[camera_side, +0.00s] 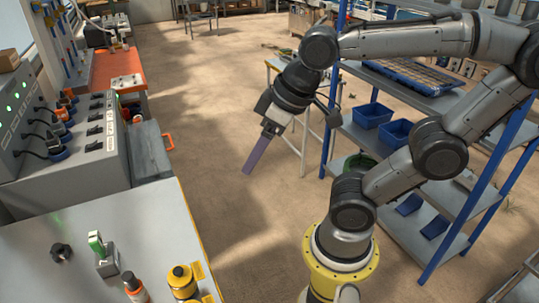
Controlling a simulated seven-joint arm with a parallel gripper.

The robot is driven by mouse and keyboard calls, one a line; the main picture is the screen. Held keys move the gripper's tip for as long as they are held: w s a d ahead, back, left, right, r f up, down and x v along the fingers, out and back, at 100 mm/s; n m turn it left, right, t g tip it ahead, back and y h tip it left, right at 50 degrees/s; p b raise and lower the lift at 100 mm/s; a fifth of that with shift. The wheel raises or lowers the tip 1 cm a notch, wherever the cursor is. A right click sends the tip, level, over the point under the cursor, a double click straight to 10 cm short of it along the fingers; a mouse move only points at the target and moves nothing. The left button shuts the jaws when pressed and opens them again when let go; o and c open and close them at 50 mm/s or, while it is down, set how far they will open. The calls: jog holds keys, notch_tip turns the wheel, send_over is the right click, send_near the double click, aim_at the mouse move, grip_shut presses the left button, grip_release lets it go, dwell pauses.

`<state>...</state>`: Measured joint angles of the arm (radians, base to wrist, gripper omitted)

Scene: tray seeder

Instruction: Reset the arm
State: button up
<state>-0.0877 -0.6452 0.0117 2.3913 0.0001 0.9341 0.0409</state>
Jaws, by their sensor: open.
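My arm reaches up from its yellow base ring at the lower centre right, bends at the right edge and comes back left along the top. My gripper (248,168) hangs at the end of it, tilted down and to the left, above the open floor. Its long purple-grey fingers overlap from this side, so the gap between them is hard to see. The gripper is open, with nothing visible in it and nothing touching it.
A grey bench (150,225) at lower left carries a green-handled lever (97,243), a black knob (61,252), an orange-capped bottle (134,289) and a yellow cylinder (183,282). A control panel (75,160) stands behind. Blue-post shelving (497,165) stands right. The middle floor is clear.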

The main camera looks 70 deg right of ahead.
jog(key=shift+s+d+f+m, duration=0.15)
jog(key=shift+s+d+f, duration=0.3)
jog(key=shift+s, duration=0.15)
jog(key=shift+s+d+f+m, duration=0.15)
jog(key=shift+s+d+f, duration=0.3)
jog(key=shift+s, duration=0.15)
